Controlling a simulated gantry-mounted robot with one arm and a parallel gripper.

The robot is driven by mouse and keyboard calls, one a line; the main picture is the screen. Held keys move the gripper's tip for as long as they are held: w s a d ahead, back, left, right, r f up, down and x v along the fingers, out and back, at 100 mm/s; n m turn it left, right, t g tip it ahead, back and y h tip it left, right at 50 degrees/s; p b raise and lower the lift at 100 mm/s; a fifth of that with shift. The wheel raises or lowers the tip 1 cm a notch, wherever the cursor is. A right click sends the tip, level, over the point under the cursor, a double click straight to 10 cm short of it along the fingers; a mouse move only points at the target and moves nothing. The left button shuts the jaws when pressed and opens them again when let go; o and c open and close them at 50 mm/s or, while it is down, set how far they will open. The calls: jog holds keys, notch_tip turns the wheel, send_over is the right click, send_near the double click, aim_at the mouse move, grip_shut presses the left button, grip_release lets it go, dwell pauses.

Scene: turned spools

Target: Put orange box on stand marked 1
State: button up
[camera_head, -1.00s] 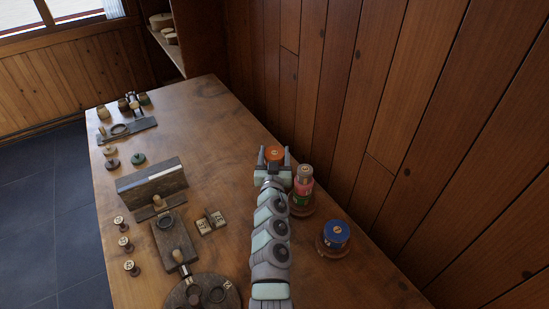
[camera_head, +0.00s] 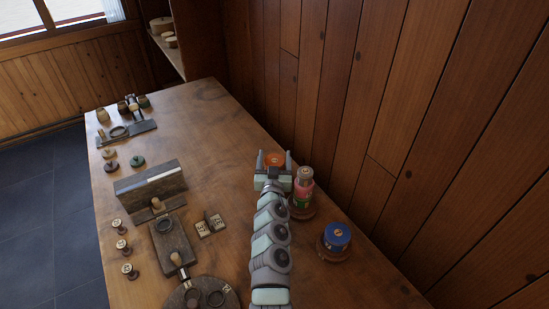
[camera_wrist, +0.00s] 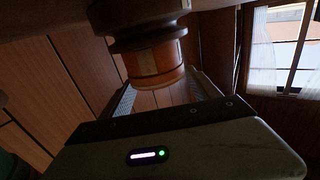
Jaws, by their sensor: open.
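The orange box (camera_head: 274,160) is round and stands near the wall at the far end of my arm. My gripper (camera_head: 274,157) is open, with one finger on each side of it. In the wrist view the orange box (camera_wrist: 155,62) shows between the spread fingers, against a dark brown turned stand (camera_wrist: 145,30); that view appears upside down. I cannot tell whether the fingers touch the box. Other round stands are under a stack (camera_head: 304,186) of pink, green and tan pieces and under a blue box (camera_head: 337,234). No number 1 is readable on any stand.
The stack is close to the right of my gripper. A dark upright block (camera_head: 150,186), small marked blocks (camera_head: 210,224), stamps (camera_head: 122,246) and a round dark board (camera_head: 205,292) occupy the table's left and front.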

jog(key=shift+r+p, duration=0.5)
jog(key=shift+p, duration=0.05)
jog(key=s+p, duration=0.2)
jog(key=s, duration=0.1)
jog(key=s+p, duration=0.2)
jog(key=shift+a+r, duration=0.1)
jog(key=shift+r, duration=0.15)
jog(key=shift+s+f, duration=0.15)
jog(key=shift+s, duration=0.1)
